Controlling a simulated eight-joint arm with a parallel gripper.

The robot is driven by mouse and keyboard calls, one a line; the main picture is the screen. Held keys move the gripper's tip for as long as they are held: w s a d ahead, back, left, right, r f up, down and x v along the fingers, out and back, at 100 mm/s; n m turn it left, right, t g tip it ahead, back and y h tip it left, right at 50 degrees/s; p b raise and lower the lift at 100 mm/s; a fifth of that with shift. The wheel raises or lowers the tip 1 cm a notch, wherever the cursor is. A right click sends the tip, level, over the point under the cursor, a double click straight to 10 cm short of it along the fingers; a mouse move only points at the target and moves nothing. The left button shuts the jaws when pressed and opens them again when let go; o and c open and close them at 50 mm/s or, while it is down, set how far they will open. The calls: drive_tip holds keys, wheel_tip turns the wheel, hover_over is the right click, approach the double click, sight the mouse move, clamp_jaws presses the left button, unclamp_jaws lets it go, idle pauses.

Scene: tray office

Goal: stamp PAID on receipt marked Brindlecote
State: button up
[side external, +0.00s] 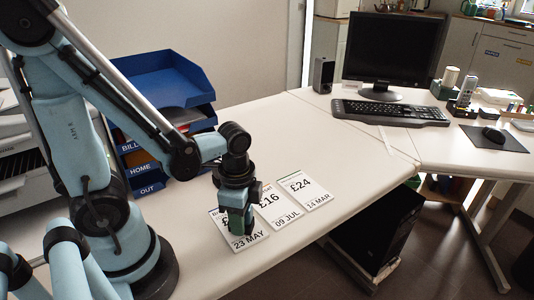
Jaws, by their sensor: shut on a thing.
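Three white receipts lie in a row near the table's front edge. The left receipt (253,239) reads 23 MAY; my gripper covers most of its upper part, and its name cannot be read. The middle receipt (283,214) shows £16 and 09 JUL. The right receipt (308,190) shows £24 and 14 MAR; its header is too small to read. My gripper (240,236) points down over the left receipt, shut on what looks like the stamp, mostly hidden between the fingers. I cannot tell whether the stamp touches the paper. No PAID mark is visible.
Blue stacked trays (168,82) with labels including HOME and OUT stand behind my arm. A keyboard (389,112), monitor (393,48), speaker (322,75) and mouse (492,134) are at the back right. The table between the receipts and keyboard is clear.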

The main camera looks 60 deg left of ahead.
drive_tip(key=shift+r, duration=3.55)
drive_tip(key=shift+w, duration=0.1)
